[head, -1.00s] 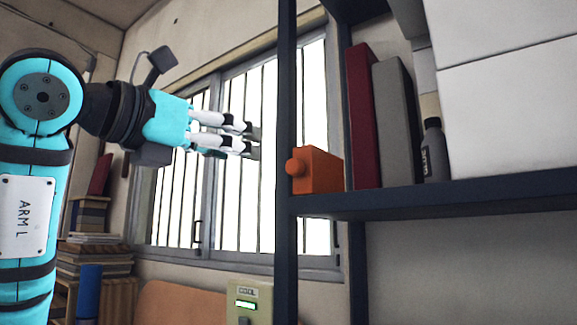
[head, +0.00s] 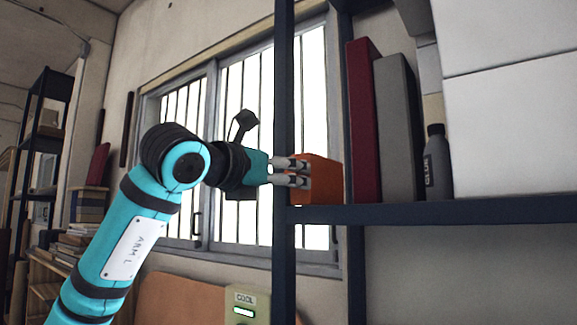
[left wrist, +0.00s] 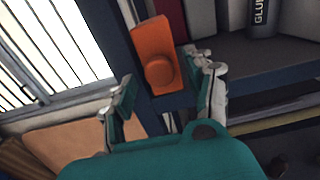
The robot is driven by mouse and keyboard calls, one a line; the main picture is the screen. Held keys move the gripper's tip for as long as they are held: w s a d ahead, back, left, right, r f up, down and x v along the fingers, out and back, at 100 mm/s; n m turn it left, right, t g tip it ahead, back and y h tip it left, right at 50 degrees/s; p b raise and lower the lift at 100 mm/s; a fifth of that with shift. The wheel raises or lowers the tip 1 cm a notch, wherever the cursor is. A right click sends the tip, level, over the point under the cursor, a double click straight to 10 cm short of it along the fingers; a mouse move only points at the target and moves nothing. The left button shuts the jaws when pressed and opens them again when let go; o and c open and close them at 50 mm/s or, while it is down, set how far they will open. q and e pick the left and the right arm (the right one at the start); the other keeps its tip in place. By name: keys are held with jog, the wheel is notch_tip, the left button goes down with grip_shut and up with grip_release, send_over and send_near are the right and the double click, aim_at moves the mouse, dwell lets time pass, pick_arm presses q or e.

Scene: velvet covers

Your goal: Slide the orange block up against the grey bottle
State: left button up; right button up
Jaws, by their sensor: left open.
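The orange block (head: 325,180) stands at the left end of the dark shelf, beside the upright post. In the left wrist view the block (left wrist: 152,48) shows a round knob facing me. The grey bottle (head: 437,165), marked GLUE, stands upright on the same shelf farther right, apart from the block. Its lower part shows at the top of the left wrist view (left wrist: 262,18). My left gripper (head: 304,173) is open at the block, fingertips overlapping its left part in the head view. I cannot tell whether they touch it. My right gripper is not in view.
A dark red book (head: 363,125) and a grey book (head: 396,130) stand upright on the shelf between block and bottle in the picture. White boxes (head: 510,110) are at the right. The shelf post (head: 284,100) rises close to my left gripper. The shelf's front strip (head: 460,212) looks clear.

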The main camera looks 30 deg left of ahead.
pick_arm(q)
jog(key=shift+w, duration=0.6)
grip_shut()
